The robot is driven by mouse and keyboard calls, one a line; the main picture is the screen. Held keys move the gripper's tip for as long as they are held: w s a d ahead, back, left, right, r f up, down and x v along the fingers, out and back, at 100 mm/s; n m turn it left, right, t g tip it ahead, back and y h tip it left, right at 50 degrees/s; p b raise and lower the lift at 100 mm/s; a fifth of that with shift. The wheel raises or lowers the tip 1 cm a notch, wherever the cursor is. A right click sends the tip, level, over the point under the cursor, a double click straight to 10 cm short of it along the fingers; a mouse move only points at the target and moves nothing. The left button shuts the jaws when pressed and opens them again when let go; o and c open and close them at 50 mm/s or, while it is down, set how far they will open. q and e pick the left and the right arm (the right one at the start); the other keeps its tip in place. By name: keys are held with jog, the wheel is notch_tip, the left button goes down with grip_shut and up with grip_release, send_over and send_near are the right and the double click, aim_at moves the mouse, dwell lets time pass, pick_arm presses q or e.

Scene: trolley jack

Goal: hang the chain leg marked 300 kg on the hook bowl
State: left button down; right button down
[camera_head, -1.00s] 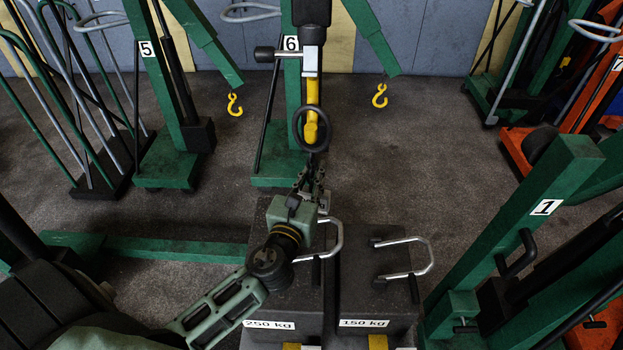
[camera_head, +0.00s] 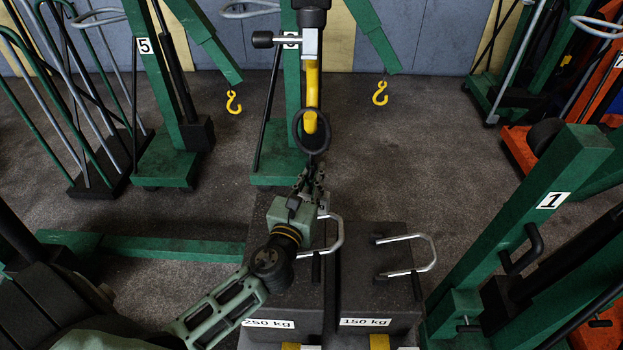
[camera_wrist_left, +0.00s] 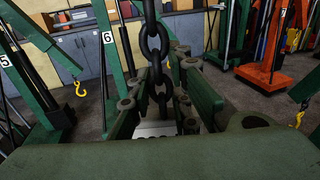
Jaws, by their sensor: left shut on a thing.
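A yellow hook (camera_head: 312,85) hangs at the end of a black and silver boom piece in the upper middle of the head view. A black ring (camera_head: 296,127) is at the hook bowl, with the yellow hook tip showing inside its outline. I cannot tell if it rests in the bowl. My left gripper (camera_head: 312,182) is below the ring, shut on the dark chain, whose links (camera_wrist_left: 153,45) run up between the fingers in the left wrist view. No 300 kg mark is readable. My right gripper is not in view.
Two dark weights with silver handles, marked 250 kg (camera_head: 268,323) and 150 kg (camera_head: 365,322), stand below. Green jack 1 (camera_head: 500,230) stands close on the right. Jacks 5 (camera_head: 160,90) and 6 (camera_head: 291,90) stand behind. Open floor lies to the right of centre.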

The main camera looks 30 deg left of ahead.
pick_arm(q)
jog(key=shift+r, duration=0.15)
jog(key=c, duration=1.6)
grip_release()
jog(key=shift+c, duration=0.2)
jog(key=shift+o, duration=0.5)
